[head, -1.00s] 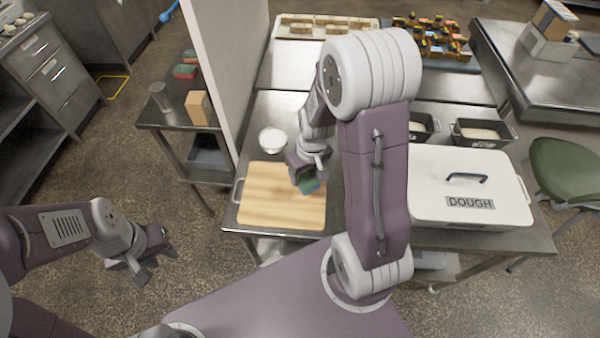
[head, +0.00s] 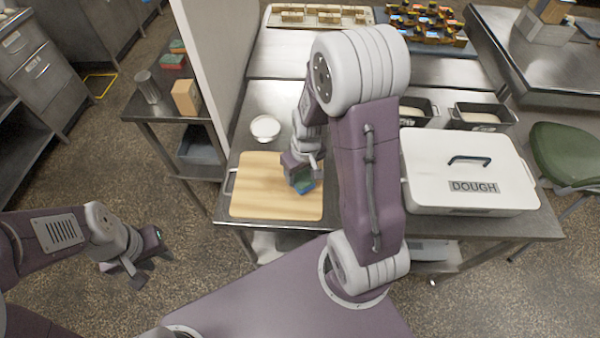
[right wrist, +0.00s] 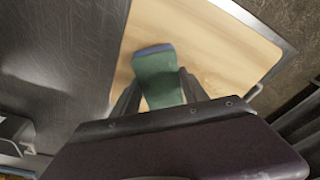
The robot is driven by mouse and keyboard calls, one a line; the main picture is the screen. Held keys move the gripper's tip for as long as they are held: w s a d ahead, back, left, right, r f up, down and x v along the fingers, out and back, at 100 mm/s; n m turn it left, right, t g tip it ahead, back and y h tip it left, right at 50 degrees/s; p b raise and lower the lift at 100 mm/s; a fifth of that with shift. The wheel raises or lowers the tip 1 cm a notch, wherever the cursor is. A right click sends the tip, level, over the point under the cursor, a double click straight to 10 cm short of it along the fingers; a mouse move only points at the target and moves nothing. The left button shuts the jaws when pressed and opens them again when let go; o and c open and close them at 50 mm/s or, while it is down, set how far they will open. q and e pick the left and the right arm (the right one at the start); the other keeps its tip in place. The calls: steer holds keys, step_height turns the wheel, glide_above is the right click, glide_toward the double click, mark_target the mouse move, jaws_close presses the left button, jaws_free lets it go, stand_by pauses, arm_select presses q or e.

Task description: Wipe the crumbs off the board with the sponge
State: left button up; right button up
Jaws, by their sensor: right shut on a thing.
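The wooden board (head: 262,190) lies on the steel table, with a metal handle at its left edge. It also shows in the right wrist view (right wrist: 225,50). My right gripper (head: 302,182) is over the right part of the board. It is shut on the sponge (head: 306,187), which is green with a blue edge in the right wrist view (right wrist: 157,77). The sponge is at or just above the board; I cannot tell if it touches. I cannot make out crumbs on the board. My left gripper (head: 150,262) hangs over the floor at left, its jaw state unclear.
A white bowl (head: 265,128) stands behind the board. A white dough box (head: 468,172) is to the right, with dark loaf tins (head: 482,116) behind it. A partition wall (head: 210,60) rises at the left, beside a side table with a metal cup (head: 148,87).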

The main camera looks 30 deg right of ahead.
steer(key=shift+f+b, duration=0.9)
steer(key=shift+f, duration=0.15)
steer(key=shift+r, duration=0.1)
